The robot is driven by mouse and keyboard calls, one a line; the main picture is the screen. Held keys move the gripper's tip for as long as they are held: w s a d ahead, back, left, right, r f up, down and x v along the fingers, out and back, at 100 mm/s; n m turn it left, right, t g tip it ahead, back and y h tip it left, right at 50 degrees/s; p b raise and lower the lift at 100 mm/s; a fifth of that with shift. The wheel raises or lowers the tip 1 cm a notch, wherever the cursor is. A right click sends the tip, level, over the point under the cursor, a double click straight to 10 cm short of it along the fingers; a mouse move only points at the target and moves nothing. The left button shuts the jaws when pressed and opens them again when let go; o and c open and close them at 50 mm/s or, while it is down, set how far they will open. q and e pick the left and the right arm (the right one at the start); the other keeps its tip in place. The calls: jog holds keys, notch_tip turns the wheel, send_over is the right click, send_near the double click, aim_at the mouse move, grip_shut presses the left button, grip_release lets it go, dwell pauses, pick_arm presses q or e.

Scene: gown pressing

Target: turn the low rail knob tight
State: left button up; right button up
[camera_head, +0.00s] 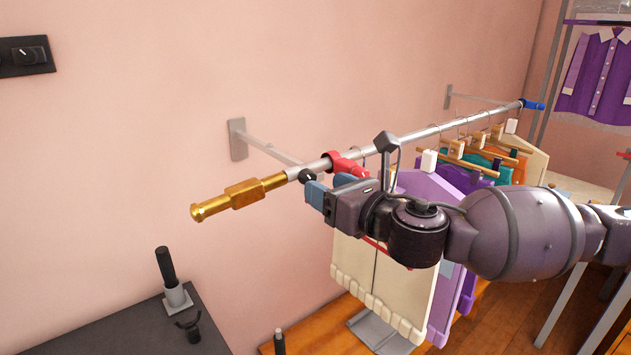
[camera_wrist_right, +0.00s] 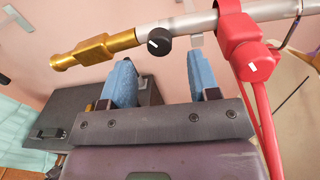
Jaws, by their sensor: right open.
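The rail knob is a small black knob with a white mark (camera_wrist_right: 160,42), on the underside of the silver rail (camera_wrist_right: 190,22) next to its brass end (camera_wrist_right: 97,48). In the head view the knob (camera_head: 307,177) shows just beyond my right gripper's fingertips. My right gripper (camera_head: 320,190) is open, its blue fingers pointing at the rail. In the right wrist view the knob lies ahead of the gap between the two fingers (camera_wrist_right: 160,78), apart from both. My left gripper is not in view.
A red collar (camera_wrist_right: 238,30) with red legs sits on the rail close to the right finger. Hangers with garments (camera_head: 440,195) hang further along. A wall bracket (camera_head: 238,140) holds the rail. A dark table (camera_head: 125,330) with a black-handled tool (camera_head: 166,270) stands lower left.

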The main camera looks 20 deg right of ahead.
aim_at(307, 177)
jog(key=shift+x, duration=1.8)
jog(key=c, duration=0.9)
jog(key=shift+c, duration=0.2)
jog(key=shift+m, duration=0.3)
jog(key=m+p, duration=0.2)
jog(key=m, duration=1.1)
jog(key=shift+m+t+p, duration=0.3)
jog(key=shift+m, duration=0.1)
